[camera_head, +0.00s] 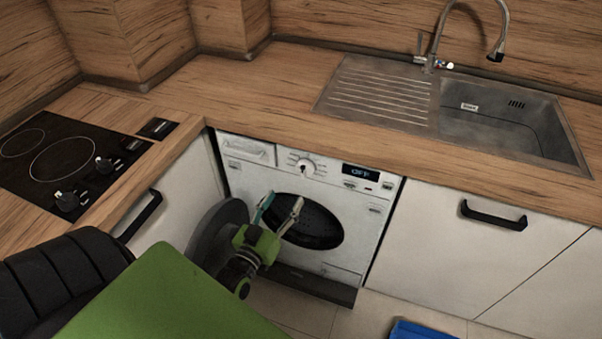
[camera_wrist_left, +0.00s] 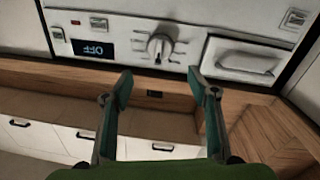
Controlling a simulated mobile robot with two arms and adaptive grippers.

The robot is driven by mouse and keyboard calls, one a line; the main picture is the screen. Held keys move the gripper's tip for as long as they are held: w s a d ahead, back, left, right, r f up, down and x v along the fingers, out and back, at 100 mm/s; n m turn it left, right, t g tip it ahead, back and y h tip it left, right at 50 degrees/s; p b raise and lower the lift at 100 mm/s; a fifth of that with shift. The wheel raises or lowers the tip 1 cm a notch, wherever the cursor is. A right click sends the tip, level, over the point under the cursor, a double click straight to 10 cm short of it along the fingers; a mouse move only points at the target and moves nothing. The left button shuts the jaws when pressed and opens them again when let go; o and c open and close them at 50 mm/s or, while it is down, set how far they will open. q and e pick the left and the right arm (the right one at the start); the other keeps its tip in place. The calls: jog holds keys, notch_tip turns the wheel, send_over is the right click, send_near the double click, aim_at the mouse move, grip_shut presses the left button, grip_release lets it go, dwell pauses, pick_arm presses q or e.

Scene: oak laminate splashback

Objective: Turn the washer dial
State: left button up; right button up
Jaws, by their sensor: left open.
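The white washer (camera_head: 359,214) stands under the wooden counter. Its round dial (camera_head: 301,165) is on the top panel, right of the detergent drawer and left of a display (camera_head: 361,172) reading OFF. In the left wrist view the panel appears upside down, with the dial (camera_wrist_left: 160,47) near the top middle and its raised grip roughly upright. My left gripper (camera_head: 282,204) is open and empty in front of the washer, below the dial. In the wrist view its fingertips (camera_wrist_left: 160,76) are spread either side of the dial's line, apparently not touching it. My right gripper is not seen.
The counter (camera_head: 225,82) overhangs the panel. A cooktop (camera_head: 62,162) with knobs is at left, and a sink (camera_head: 490,122) at right. A dark round piece, perhaps the washer's open door (camera_head: 211,228), is beside my gripper. A blue object (camera_head: 421,330) lies on the floor.

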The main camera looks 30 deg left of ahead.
aim_at(302, 173)
pick_arm(q)
jog(key=w, duration=0.3)
jog(key=w+a, duration=0.1)
jog(key=w, duration=0.6)
jog(key=shift+a, duration=0.35)
jog(key=shift+w, duration=0.35)
jog(key=shift+w+a, duration=0.15)
jog(key=shift+w, duration=0.25)
jog(key=c, duration=1.1)
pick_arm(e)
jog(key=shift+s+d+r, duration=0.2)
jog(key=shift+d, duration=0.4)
